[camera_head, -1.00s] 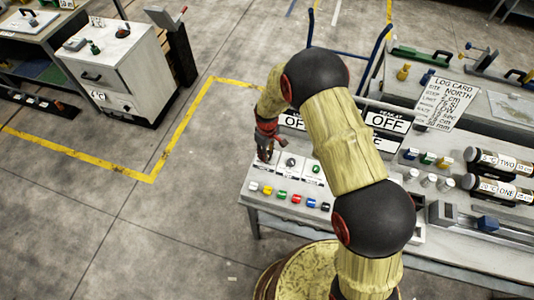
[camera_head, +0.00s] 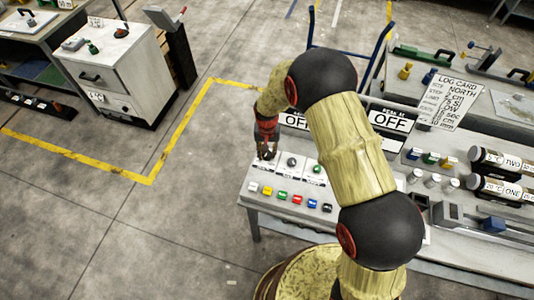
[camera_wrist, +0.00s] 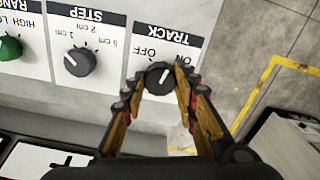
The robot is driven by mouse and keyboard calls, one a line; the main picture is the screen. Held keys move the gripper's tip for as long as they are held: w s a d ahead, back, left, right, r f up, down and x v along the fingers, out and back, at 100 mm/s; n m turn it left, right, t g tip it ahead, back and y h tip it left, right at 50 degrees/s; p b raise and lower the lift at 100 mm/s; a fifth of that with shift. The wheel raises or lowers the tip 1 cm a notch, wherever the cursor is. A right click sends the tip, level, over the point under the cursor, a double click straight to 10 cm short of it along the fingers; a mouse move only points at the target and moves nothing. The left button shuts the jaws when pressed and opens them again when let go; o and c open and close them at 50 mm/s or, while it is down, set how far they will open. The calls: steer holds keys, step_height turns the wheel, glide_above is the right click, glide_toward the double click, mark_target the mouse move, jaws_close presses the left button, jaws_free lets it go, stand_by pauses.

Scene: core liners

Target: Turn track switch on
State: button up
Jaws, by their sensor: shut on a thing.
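The track switch is a dark round knob (camera_wrist: 159,76) on a white panel, under an upside-down TRACK label with OFF and ON beside it. In the wrist view its pale pointer mark appears to face the upper right, toward ON, but it is small. My gripper (camera_wrist: 160,82) is shut on this knob, one finger on each side. In the head view my gripper (camera_head: 267,150) is at the left end of the control panel (camera_head: 262,176) and hides the track knob there.
A grey STEP knob (camera_wrist: 79,62) and a green RANGE knob (camera_wrist: 9,46) sit beside the track knob. Several coloured buttons (camera_head: 282,196) line the panel's front. A sign reading OFF (camera_head: 389,121) stands behind. Floor left of the bench is clear.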

mark_target(267, 154)
steer(key=m+b, duration=0.1)
steer(key=m, duration=0.4)
steer(key=shift+m, duration=0.4)
stand_by(0.4)
steer(key=o, duration=1.1)
steer(key=shift+o, duration=0.2)
steer(key=shift+r, duration=0.1)
step_height(267, 154, up, 12)
